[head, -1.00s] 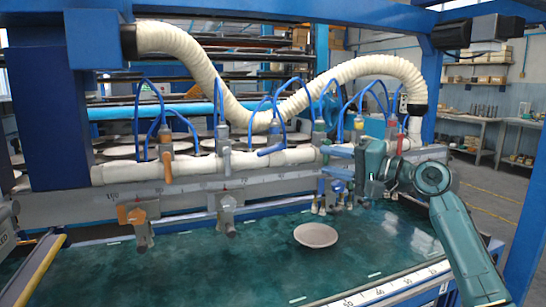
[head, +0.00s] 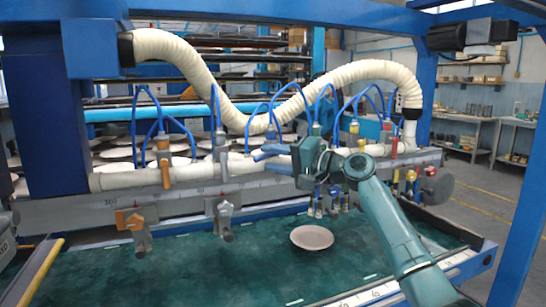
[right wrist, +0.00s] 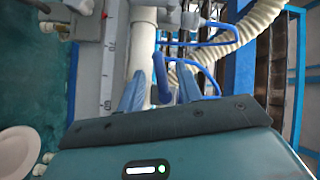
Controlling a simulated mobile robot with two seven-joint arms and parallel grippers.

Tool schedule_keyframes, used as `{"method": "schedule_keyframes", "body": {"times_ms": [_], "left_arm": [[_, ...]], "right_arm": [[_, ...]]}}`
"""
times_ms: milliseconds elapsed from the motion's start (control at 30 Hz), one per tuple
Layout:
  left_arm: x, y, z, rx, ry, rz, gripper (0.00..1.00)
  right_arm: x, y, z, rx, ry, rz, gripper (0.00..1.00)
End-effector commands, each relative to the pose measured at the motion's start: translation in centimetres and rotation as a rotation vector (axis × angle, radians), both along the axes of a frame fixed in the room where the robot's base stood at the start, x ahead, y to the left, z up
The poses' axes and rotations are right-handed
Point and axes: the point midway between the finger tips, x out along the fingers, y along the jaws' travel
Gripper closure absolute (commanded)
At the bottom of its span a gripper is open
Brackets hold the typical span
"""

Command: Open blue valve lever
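The blue valve lever (right wrist: 161,80) shows in the right wrist view as a dark blue bar beside the white pipe. It lies between the two lighter blue fingers of my right gripper (right wrist: 160,70), which are spread apart with a visible gap on each side of it. In the head view my right gripper (head: 272,156) reaches in from the right, its fingers pointing left at the blue valve on the pipe. There the fingers and the lever overlap and are hard to separate. My left gripper is not in view.
Other valves stand along the white pipe (head: 125,181), including an orange one (head: 165,172) and a grey one (head: 222,160) to the left, with red and yellow ones to the right. Blue hoses arch above. A round plate (head: 312,237) lies on the green surface (head: 200,270) below.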

Motion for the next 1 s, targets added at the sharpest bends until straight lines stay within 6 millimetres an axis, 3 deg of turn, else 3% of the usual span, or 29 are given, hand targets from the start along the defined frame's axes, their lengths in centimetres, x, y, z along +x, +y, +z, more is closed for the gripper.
{"method": "schedule_keyframes", "body": {"times_ms": [367, 767, 1000], "left_arm": [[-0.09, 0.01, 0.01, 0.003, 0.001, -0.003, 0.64], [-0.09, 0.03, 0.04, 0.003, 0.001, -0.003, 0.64], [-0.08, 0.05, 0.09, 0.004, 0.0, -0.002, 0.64]], "right_arm": [[0.25, 0.41, -0.02, -0.001, 0.0, 0.0, 0.66], [0.25, 0.36, -0.03, -0.001, 0.001, 0.0, 0.98], [0.26, 0.35, -0.03, -0.003, -0.001, -0.001, 1.0]]}}
